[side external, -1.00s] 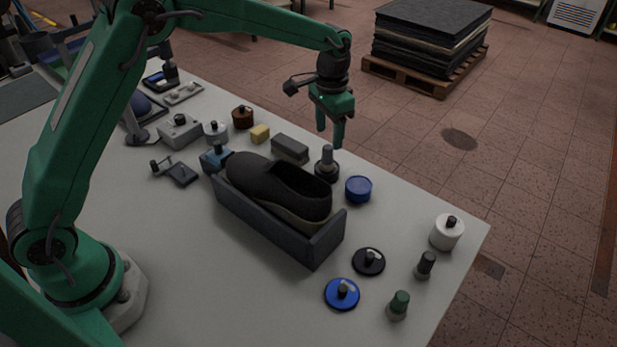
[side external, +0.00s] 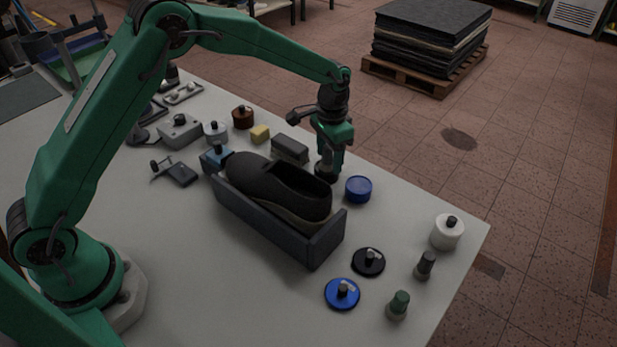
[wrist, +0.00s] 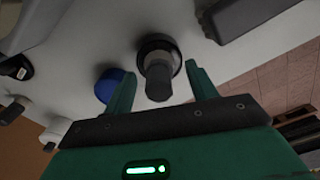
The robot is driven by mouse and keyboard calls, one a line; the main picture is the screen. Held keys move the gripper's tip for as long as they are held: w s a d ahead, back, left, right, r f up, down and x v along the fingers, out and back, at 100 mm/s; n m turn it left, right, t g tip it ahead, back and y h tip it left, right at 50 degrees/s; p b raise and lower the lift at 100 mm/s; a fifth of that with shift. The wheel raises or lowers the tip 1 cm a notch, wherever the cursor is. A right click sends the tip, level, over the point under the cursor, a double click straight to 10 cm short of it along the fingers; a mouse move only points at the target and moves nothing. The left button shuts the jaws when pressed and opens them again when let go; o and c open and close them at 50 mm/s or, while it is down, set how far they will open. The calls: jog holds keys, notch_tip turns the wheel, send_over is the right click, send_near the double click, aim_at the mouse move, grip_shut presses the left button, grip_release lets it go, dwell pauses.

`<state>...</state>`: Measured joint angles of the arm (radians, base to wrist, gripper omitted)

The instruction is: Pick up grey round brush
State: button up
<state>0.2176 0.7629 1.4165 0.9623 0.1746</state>
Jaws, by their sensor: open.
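The grey round brush (side external: 325,173) stands upright on the table behind the shoe, its upper part mostly hidden by my gripper in the side view. In the wrist view the brush (wrist: 158,72) shows a grey handle on a dark round base. My gripper (side external: 329,170) is lowered over it, pointing down. In the wrist view the green fingers of my gripper (wrist: 160,80) are open, one on each side of the handle, with a gap on both sides. The handle is between them but not gripped.
A black shoe (side external: 275,185) sits in a dark grey box (side external: 275,225) in front of the brush. A blue round tin (side external: 358,189) is close on the right, and a dark grey block (side external: 290,149) close on the left.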

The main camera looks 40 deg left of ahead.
jog(key=shift+f, duration=0.3)
jog(key=c, duration=1.1)
jog(key=shift+o, duration=0.2)
jog(key=shift+r, duration=0.75)
jog(key=r, duration=0.3)
jog(key=shift+s+d+r, duration=0.15)
jog(key=shift+s+d, duration=0.2)
jog(key=shift+d, duration=0.05)
jog(key=s+d+r, duration=0.6)
jog(key=s+d, duration=0.1)
jog(key=shift+s+d+r, duration=0.15)
jog(key=shift+s+d, duration=0.05)
jog(key=shift+d, duration=0.15)
